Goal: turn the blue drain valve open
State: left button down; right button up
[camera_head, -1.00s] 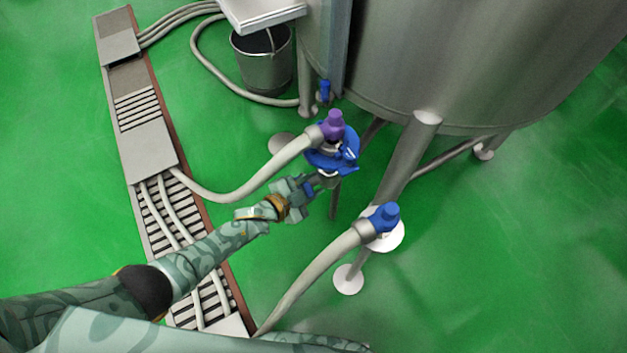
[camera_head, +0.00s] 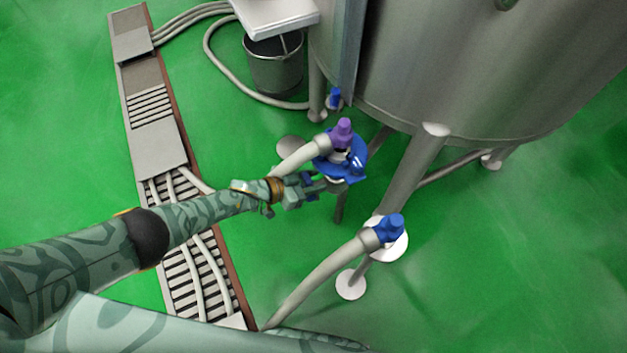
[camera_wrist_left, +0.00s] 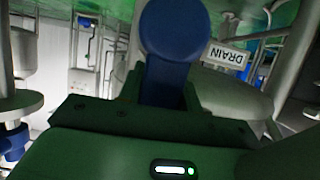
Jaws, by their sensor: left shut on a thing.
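The blue drain valve (camera_head: 355,168) sits below the tank, beside a purple-capped hose fitting (camera_head: 343,133). My left gripper (camera_head: 322,185) reaches it from the left. In the left wrist view the blue valve handle (camera_wrist_left: 172,45) stands between the jaws, and my left gripper (camera_wrist_left: 165,100) is shut on it. A white "DRAIN" label (camera_wrist_left: 227,56) shows upside down beside the handle. My gripper and wrist hide part of the handle in the head view. My right gripper is not in view.
The large steel tank (camera_head: 470,70) stands on legs at upper right. A hose with a blue fitting (camera_head: 390,228) runs below my left arm. A metal bucket (camera_head: 275,65) stands at the back. A floor drain channel (camera_head: 155,145) lies to the left. Green floor at right is clear.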

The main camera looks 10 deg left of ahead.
pick_arm(q)
jog(key=shift+a, duration=0.15)
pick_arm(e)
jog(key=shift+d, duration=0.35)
pick_arm(q)
jog(key=c, duration=1)
grip_release()
jog(key=shift+w, duration=0.1)
jog(key=shift+o, duration=0.2)
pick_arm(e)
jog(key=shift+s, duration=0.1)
pick_arm(q)
jog(key=shift+s+a+r, duration=0.2)
jog(key=p+v, duration=0.2)
jog(key=v, duration=0.1)
jog(key=p+v, duration=0.1)
jog(key=v, duration=0.1)
jog(key=shift+a+r+p, duration=0.25)
jog(key=shift+r+p, duration=0.1)
jog(key=p, duration=0.4)
send_near(303, 180)
jog(key=s+a, duration=0.2)
jog(key=a, duration=0.1)
jog(key=shift+w+f, duration=0.1)
jog(key=shift+f, duration=0.05)
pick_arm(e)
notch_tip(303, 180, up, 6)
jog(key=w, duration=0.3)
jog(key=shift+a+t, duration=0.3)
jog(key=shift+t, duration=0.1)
